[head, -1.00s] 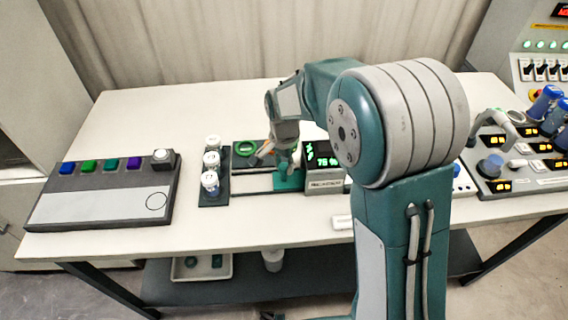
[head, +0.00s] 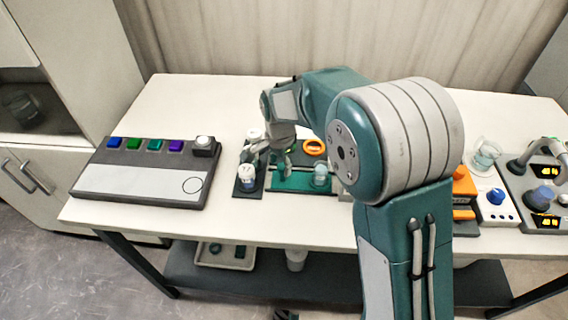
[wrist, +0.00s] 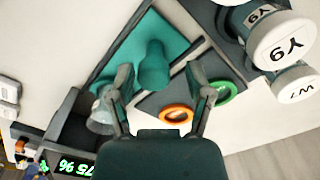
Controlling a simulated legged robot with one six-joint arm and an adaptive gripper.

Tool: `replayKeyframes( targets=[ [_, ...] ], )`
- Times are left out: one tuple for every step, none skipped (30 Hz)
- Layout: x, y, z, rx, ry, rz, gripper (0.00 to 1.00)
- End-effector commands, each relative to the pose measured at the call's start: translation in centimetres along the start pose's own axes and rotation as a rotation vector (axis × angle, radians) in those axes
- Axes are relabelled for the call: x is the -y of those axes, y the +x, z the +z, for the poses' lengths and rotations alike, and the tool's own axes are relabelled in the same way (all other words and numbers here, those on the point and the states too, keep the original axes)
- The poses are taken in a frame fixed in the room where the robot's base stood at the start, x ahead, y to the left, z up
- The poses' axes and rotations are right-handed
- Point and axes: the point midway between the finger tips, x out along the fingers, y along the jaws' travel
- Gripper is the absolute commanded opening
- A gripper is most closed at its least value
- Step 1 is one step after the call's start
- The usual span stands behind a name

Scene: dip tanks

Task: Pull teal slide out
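The teal slide (head: 291,182) lies on the white table beside the rack of white-capped jars, with a clear beaker (head: 320,174) at its right part. In the wrist view, the slide (wrist: 140,42) shows as a flat teal panel with an upright teal knob (wrist: 153,68). My gripper (wrist: 157,74) is open, its two fingers on either side of the knob with a visible gap at each side. The beaker (wrist: 99,112) is partly hidden behind the left finger there. In the head view, my gripper (head: 277,163) is over the slide's left part.
White-capped jars (head: 249,178) stand close left of my gripper. An orange ring (head: 314,147) lies behind the slide, and a green ring (wrist: 224,92) is near it. A button panel (head: 150,172) is farther left. A digital display (wrist: 68,160) stands beside the beaker.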

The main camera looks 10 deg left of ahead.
Motion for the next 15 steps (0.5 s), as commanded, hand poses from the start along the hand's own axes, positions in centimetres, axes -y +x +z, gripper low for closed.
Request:
replayKeyframes(
  targets=[
    [-0.1,0.0,0.0,0.000,0.000,0.000,0.76],
    [-0.1,0.0,-0.1,0.000,0.000,0.000,0.76],
    [-0.1,0.0,-0.1,0.000,0.000,0.001,0.76],
    [-0.1,0.0,-0.1,0.000,0.000,0.001,0.76],
    [-0.1,0.0,-0.1,0.000,0.001,0.001,0.76],
    [-0.2,-0.1,-0.1,0.001,0.001,0.001,0.76],
    [-0.2,-0.1,-0.2,0.001,0.001,0.000,0.76],
    [-0.3,-0.1,-0.2,0.001,0.001,0.000,0.76],
    [-0.3,-0.1,-0.3,0.001,0.001,0.000,0.76],
    [-0.3,-0.2,-0.3,0.001,0.001,-0.001,0.76],
    [-0.3,-0.3,-0.3,0.001,0.001,-0.001,0.76],
    [-0.3,-0.6,-0.3,0.001,0.001,-0.002,0.76],
    [-0.3,-0.9,-0.3,0.000,0.001,-0.003,0.76],
    [-0.2,-1.2,-0.3,0.000,0.001,-0.003,0.76],
    [-0.1,-1.8,-0.2,-0.001,0.000,-0.003,0.76]
  ],
)
